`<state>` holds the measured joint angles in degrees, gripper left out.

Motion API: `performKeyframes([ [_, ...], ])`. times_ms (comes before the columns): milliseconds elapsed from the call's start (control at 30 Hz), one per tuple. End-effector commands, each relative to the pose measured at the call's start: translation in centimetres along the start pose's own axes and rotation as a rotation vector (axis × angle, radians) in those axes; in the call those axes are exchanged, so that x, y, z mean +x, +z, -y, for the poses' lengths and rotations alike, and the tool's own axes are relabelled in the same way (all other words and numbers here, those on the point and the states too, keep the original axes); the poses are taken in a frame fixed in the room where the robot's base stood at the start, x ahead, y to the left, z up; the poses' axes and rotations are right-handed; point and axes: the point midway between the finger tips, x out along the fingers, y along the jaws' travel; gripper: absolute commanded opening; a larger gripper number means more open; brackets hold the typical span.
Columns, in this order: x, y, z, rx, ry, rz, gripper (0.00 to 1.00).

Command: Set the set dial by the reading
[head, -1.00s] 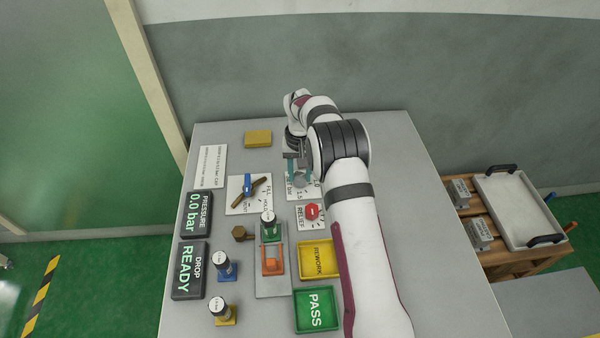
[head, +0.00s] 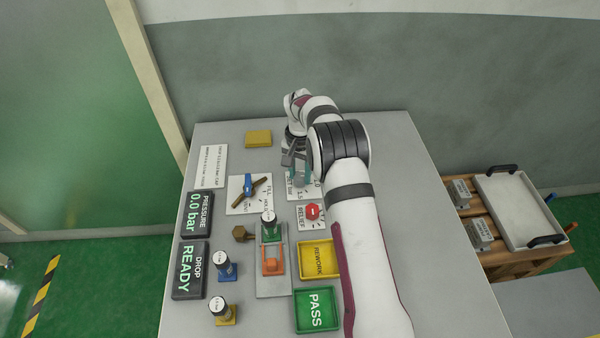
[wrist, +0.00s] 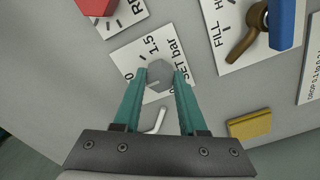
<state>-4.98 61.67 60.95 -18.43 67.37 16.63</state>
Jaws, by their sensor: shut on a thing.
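The set dial is a grey faceted knob (wrist: 158,76) on a white plate (wrist: 124,62) marked "SET bar", with "1.5" and a "0" visible in the wrist view. My gripper (wrist: 160,80) has its teal fingers on both sides of the knob and is shut on it. In the head view the knob (head: 300,179) shows partly beside my gripper (head: 300,170), and my arm covers part of the plate. The pressure display (head: 195,213) reads 0.0 bar. The drop display (head: 189,270) reads READY.
Several labelled columns, yellow REWORK (head: 303,260) and green PASS (head: 296,311) trays stand nearer. A yellow block (head: 258,138) lies behind.

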Motion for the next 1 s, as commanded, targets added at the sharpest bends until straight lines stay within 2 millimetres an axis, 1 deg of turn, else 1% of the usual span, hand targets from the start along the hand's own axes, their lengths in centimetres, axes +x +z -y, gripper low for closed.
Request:
performKeyframes([
  [233, -0.1, 0.0, 0.0, 0.000, -0.001, -0.001, 0.00],
  [267, -0.1, 0.0, 0.0, 0.000, -0.001, -0.001, 0.43],
  [400, -0.1, 0.0, 0.0, -0.001, -0.001, -0.001, 0.68],
  [433, -0.1, 0.0, 0.0, -0.001, -0.001, -0.001, 0.71],
  [667, 0.0, 0.0, 0.0, -0.001, 0.000, 0.000, 0.71],
  [767, -0.6, -0.1, 0.0, -0.001, -0.001, -0.002, 0.71],
  [867, -2.4, -0.1, 0.1, -0.002, -0.003, -0.004, 0.71],
  [967, -5.5, -0.1, 0.1, -0.001, -0.004, -0.005, 0.71],
  [1000, -6.8, -0.1, 0.1, -0.001, -0.003, -0.006, 0.71],
])
